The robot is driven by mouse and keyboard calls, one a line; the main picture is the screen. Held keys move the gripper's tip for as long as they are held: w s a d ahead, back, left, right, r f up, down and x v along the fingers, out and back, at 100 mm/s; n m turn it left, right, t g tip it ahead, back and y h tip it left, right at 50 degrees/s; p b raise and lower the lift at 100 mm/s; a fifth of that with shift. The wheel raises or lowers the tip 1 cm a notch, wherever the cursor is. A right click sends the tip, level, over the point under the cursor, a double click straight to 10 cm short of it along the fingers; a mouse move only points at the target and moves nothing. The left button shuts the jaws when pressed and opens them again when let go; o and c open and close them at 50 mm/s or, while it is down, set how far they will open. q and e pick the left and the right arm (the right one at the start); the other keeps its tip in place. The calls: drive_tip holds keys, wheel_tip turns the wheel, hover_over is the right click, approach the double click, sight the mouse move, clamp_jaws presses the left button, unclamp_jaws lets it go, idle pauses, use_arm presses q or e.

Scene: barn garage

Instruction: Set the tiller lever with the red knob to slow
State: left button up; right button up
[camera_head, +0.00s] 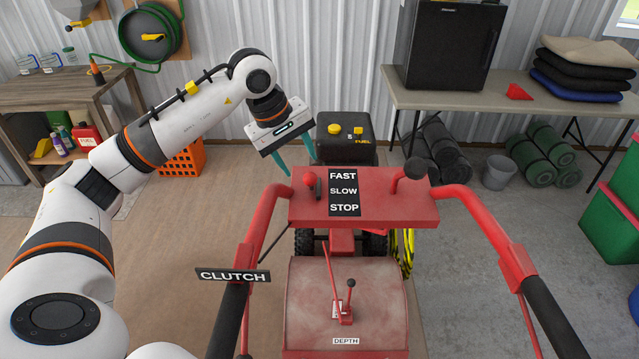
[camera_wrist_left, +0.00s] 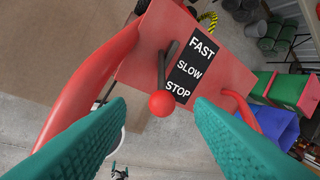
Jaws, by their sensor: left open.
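The red tiller panel (camera_head: 400,205) carries a black label (camera_head: 344,192) reading FAST, SLOW, STOP from far to near. The red knob (camera_head: 310,177) stands left of the label, beside FAST in the head view, above a short dark slot. In the left wrist view the red knob (camera_wrist_left: 162,103) tops a dark lever (camera_wrist_left: 162,72) and appears nearer STOP; the views do not settle its setting. My left gripper (camera_head: 301,166) is open at the panel's far left edge, teal fingers pointing towards the knob. In the wrist view the knob appears between the fingertips, with no visible contact. My right gripper is out of view.
Red handlebars (camera_head: 262,215) flank the panel, with a CLUTCH plate (camera_head: 233,275) at left. A DEPTH lever (camera_head: 348,300) is nearer. A black fuel tank (camera_head: 345,140) stands behind the panel.

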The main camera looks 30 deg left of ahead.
sight(313, 184)
use_arm(q)
drive_tip(key=p+x, duration=0.2)
drive_tip(key=x, duration=0.7)
drive_tip(key=shift+w+d+r+p, duration=0.1)
drive_tip(key=shift+d+p, duration=0.1)
drive_tip(key=shift+p, duration=0.15)
drive_tip(key=shift+w+f, duration=0.1)
drive_tip(key=shift+f, duration=0.3)
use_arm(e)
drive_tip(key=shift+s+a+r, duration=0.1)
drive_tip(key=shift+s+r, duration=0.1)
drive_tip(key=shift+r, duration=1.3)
use_arm(q)
drive_tip(key=c, duration=0.9)
clamp_jaws()
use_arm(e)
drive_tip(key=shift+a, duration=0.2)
